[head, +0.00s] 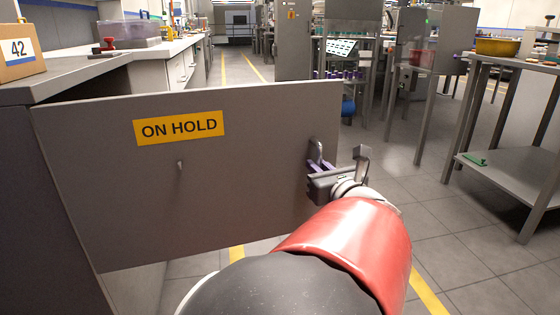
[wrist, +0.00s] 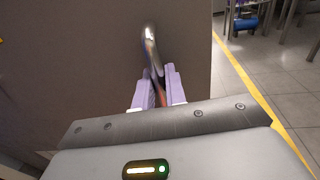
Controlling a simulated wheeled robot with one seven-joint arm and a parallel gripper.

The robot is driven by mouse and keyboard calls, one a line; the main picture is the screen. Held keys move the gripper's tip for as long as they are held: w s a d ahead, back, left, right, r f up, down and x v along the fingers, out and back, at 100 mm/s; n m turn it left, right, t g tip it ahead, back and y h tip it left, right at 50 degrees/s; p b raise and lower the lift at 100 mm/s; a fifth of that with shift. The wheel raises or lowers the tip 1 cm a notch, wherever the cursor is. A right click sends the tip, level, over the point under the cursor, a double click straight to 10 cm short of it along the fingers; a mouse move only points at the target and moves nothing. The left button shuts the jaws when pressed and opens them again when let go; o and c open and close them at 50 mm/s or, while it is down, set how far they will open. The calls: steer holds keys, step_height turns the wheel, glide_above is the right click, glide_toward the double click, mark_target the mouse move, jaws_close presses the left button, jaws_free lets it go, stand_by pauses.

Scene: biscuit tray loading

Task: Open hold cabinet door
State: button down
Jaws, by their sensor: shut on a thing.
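The hold cabinet door (head: 240,185) is a grey panel with a yellow "ON HOLD" label (head: 179,128). It stands swung out from the cabinet (head: 45,200) at the left, across the aisle. A metal handle (head: 317,150) is near the door's right edge. My gripper (head: 315,163) is at that handle, its purple fingers shut on it. In the wrist view the handle (wrist: 151,50) rises from between the fingers (wrist: 156,88), beside the door face (wrist: 80,60). The cabinet's inside is hidden behind the door.
A counter (head: 130,60) runs along the left, with a box marked 42 (head: 20,48) and a clear bin (head: 127,32) on it. A metal table (head: 510,170) stands at the right. Tiled floor (head: 425,220) is clear right of the door.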

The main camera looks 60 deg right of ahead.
steer(key=shift+v, duration=1.3)
steer(key=shift+w+a, duration=0.1)
steer(key=shift+a, duration=0.05)
steer(key=c, duration=1.5)
jaws_free()
steer(key=shift+c, duration=0.2)
